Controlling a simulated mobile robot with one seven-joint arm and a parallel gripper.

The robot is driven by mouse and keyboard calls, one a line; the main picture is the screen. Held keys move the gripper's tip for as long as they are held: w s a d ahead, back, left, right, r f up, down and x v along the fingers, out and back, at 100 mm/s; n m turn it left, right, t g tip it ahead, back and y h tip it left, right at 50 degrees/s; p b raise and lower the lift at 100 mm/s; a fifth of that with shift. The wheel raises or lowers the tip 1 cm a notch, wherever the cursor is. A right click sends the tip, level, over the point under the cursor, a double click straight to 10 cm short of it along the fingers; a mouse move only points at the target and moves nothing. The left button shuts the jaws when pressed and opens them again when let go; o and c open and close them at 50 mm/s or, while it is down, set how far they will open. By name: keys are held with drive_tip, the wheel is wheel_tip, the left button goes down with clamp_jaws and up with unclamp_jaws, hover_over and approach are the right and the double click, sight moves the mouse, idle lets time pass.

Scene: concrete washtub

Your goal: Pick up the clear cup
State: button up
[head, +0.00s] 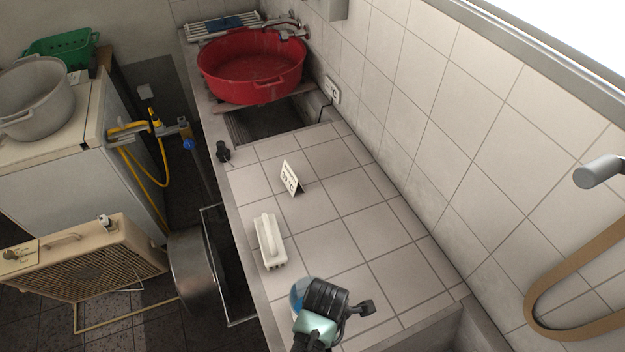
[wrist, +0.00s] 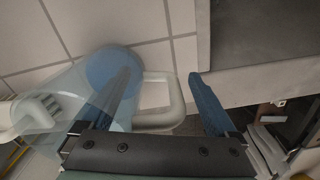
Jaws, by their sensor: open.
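The clear cup, bluish and see-through, stands at the left of the wrist view (wrist: 60,98), its blue round base near the top and its wide mouth toward the lower left. A pale looped handle (wrist: 178,103), apparently the cup's, lies between my fingers. My gripper (wrist: 163,72) is open, with two blue fingers; the left one overlaps the cup, and I cannot tell whether it is inside or outside the wall. The right finger is clear of the handle. In the head view a bit of the blue cup (head: 297,291) shows beside my wrist, which hides the rest.
A white brush (head: 268,240) lies on the tiled counter just beyond the cup. A small sign (head: 291,178) stands farther back. A red basin (head: 252,80) sits at the far end. The tiled wall (head: 440,130) bounds the right; the counter's middle right is bare.

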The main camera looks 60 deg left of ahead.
clamp_jaws()
idle(0.4)
drive_tip(key=shift+r, duration=0.1)
